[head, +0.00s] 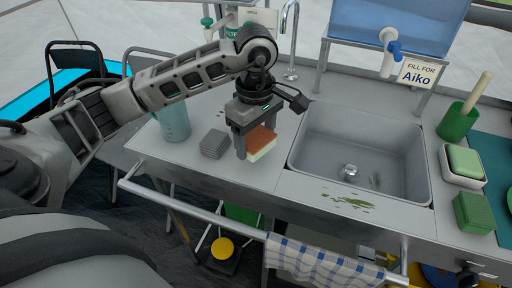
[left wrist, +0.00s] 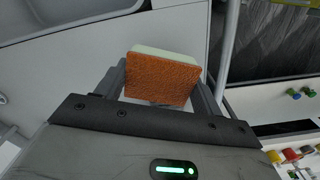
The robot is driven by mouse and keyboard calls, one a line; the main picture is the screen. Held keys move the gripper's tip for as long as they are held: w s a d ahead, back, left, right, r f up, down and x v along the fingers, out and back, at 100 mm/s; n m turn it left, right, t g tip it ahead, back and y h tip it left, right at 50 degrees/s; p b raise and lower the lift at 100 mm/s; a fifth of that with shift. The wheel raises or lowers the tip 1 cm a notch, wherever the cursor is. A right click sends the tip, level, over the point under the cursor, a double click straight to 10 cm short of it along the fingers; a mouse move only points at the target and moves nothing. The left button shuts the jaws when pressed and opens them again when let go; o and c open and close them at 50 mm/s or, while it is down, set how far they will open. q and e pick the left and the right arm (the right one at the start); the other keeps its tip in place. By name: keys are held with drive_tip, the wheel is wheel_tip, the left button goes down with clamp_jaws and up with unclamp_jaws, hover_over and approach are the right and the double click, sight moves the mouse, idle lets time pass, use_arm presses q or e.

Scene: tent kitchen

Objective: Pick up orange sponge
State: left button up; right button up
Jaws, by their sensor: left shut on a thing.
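The orange sponge (head: 262,142), with a pale layer along one side, is at my left gripper (head: 255,143) in the head view, left of the sink. In the left wrist view the orange sponge (left wrist: 162,77) sits between the two fingers of my left gripper (left wrist: 160,85), its orange face toward the camera. The gripper is shut on it. Whether the sponge touches the counter is hard to tell. My right gripper is not in view.
A grey folded cloth or pad (head: 214,143) lies just left of the gripper, with a teal cup (head: 173,122) beyond it. The sink (head: 316,158) is to the right. A green sponge (head: 464,161) in a dish and a green block (head: 474,213) stand at the far right.

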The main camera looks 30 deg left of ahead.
use_arm(q)
drive_tip(key=s+d+r, duration=0.2)
drive_tip(key=s+r, duration=0.2)
drive_tip(key=s, duration=0.2)
drive_tip(key=s+d+r, duration=0.3)
drive_tip(key=s+r, duration=0.2)
drive_tip(key=s, duration=0.1)
drive_tip(key=shift+s+d, duration=0.2)
drive_tip(key=shift+d, duration=0.1)
